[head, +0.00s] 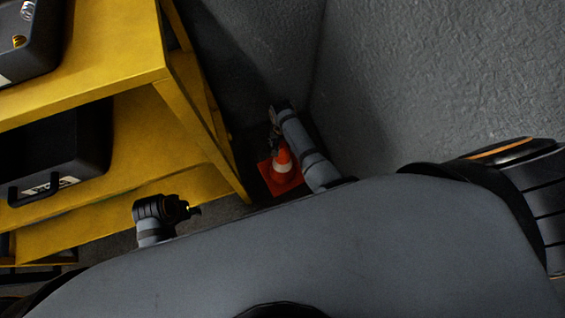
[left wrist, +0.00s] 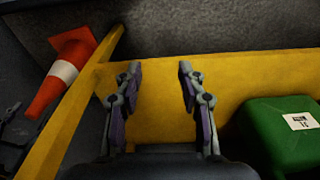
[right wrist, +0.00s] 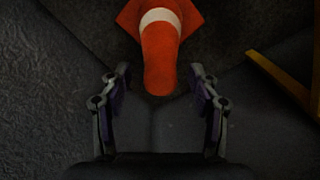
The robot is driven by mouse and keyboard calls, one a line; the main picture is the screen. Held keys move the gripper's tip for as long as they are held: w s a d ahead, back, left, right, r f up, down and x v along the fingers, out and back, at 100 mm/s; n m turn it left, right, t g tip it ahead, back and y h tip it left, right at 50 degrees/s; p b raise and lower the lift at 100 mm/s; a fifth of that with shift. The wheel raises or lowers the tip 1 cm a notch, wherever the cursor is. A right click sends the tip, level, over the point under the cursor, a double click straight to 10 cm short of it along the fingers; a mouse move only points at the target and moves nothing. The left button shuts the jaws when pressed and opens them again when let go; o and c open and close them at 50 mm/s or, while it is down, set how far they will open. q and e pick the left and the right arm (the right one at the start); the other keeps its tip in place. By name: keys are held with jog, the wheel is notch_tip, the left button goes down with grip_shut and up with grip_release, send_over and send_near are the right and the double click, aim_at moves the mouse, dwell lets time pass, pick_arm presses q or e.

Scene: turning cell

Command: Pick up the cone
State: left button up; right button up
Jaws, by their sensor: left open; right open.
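The orange cone (head: 282,168) with a white band and square base stands on the floor in the corner, right of the yellow shelf. My right gripper (head: 274,122) is close to it, partly lost in shadow in the head view. In the right wrist view, the cone (right wrist: 160,45) points its narrow end between the open fingers of my right gripper (right wrist: 160,78); I see gaps on both sides. My left gripper (head: 190,210) shows small by the lower shelf. In the left wrist view, my left gripper (left wrist: 159,72) is open and empty, with the cone (left wrist: 62,75) beyond it at upper left.
The yellow shelf (head: 110,85) has a black bin (head: 30,45) with metal parts on top and a black case (head: 60,150) below. A green box (left wrist: 285,140) shows in the left wrist view. Grey walls (head: 430,80) close in behind and right of the cone.

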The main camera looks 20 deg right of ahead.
jog(key=shift+f, duration=0.3)
pick_arm(q)
jog(key=shift+s+d+r, duration=0.1)
jog(key=shift+d+r, duration=0.05)
jog(key=shift+r, duration=0.45)
jog(key=shift+s+d+r, duration=0.1)
jog(key=shift+r, duration=0.5)
pick_arm(e)
grip_shut()
